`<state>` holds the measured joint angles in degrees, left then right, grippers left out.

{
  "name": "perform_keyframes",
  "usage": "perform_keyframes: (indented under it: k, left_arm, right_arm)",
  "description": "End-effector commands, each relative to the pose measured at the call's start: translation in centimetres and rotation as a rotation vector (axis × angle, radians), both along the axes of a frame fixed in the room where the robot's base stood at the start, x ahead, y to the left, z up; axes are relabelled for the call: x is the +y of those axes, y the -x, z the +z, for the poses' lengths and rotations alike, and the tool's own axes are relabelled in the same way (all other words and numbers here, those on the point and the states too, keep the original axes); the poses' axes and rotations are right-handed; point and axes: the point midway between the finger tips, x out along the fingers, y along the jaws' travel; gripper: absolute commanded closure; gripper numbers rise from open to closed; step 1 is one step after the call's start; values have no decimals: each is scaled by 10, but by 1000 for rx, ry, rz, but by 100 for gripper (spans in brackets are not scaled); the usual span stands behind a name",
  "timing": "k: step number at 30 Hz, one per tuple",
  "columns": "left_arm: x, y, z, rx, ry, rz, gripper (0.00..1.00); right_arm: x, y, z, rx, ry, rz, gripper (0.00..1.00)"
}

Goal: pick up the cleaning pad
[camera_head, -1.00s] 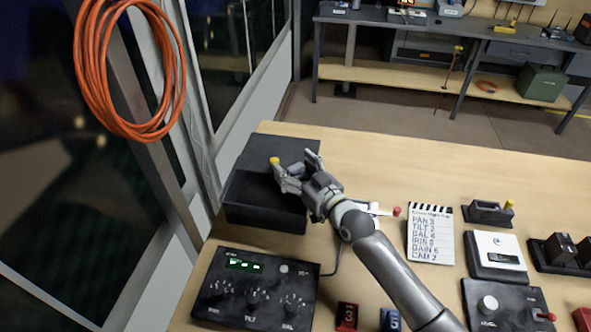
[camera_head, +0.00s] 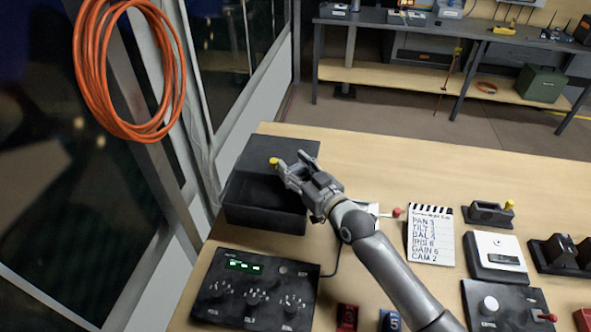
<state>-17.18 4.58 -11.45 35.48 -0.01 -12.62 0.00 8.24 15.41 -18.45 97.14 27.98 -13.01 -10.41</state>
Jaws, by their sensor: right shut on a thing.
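My right gripper (camera_head: 287,164) reaches in from the lower right over a black box (camera_head: 264,216) at the left of the wooden table. Its fingers are drawn together on a small thing, which I take for the cleaning pad. A yellow knob (camera_head: 273,161) shows at the fingertips; the rest of what is held is hidden by the fingers or lost against the black box. I cannot tell whether it still touches the box. My left gripper is not in view.
A control panel with dials (camera_head: 256,289) lies in front of the box. A slate card (camera_head: 431,235), a white-topped device (camera_head: 497,254) and a yellow-tipped black holder (camera_head: 487,213) stand to the right. An orange cable coil (camera_head: 90,70) hangs at the left. The table's back middle is clear.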

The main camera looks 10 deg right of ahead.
Motion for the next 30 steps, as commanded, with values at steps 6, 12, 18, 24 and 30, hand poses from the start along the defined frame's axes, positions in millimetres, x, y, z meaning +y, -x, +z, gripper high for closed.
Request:
perform_keyframes:
  k: [6,12,18,24,30]
  left_arm:
    - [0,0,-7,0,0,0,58]
    - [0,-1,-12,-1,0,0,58]
    - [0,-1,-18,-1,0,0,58]
    - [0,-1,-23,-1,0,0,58]
    - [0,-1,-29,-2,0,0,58]
  right_arm:
    - [-5,13,2,-1,2,0,76]
    - [-17,40,1,-1,2,0,76]
    - [-28,69,1,1,1,0,76]
    - [-40,97,1,1,1,0,76]
    - [-51,124,1,0,2,0,76]
